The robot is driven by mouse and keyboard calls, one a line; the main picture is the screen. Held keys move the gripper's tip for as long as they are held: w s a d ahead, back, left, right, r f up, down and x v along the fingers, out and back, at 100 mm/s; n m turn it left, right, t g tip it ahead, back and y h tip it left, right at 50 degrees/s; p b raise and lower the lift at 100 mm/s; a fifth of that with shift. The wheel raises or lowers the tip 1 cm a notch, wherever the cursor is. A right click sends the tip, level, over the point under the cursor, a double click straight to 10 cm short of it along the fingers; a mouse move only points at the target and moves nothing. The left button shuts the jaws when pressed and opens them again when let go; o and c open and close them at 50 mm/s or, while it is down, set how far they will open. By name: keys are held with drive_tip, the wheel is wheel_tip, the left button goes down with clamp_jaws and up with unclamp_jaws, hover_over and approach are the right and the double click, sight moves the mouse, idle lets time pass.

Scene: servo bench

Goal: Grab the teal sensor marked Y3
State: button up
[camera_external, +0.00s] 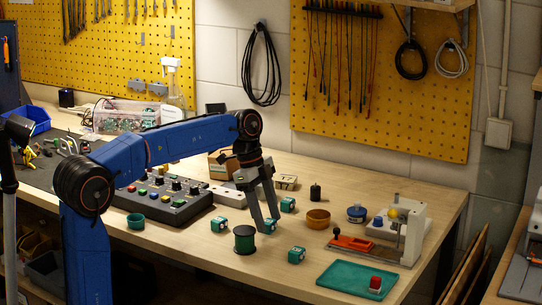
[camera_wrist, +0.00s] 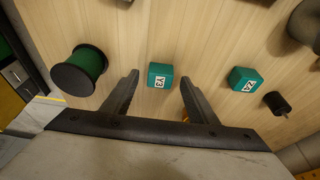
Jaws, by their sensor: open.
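The teal sensor marked Y3 (camera_wrist: 160,76) is a small cube with a white label, standing on the bench. In the wrist view it sits between the two fingertips of my gripper (camera_wrist: 159,79), with space on both sides. In the external view my gripper (camera_external: 266,222) points down at the bench beside the green spool, and a teal cube (camera_external: 269,226) that matches Y3 shows at its fingertips, partly covered. My gripper is open and holds nothing. Another teal sensor (camera_wrist: 243,79) stands to the right; its label is hard to read.
A green spool with black ends (camera_wrist: 80,72) stands left of Y3. A small black cylinder (camera_wrist: 277,103) stands at right. More teal cubes (camera_external: 219,224) (camera_external: 296,255), a wooden bowl (camera_external: 318,219) and a teal tray (camera_external: 345,278) are on the bench. A button panel (camera_external: 165,200) lies behind.

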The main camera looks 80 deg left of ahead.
drive_tip(key=c, duration=1.1)
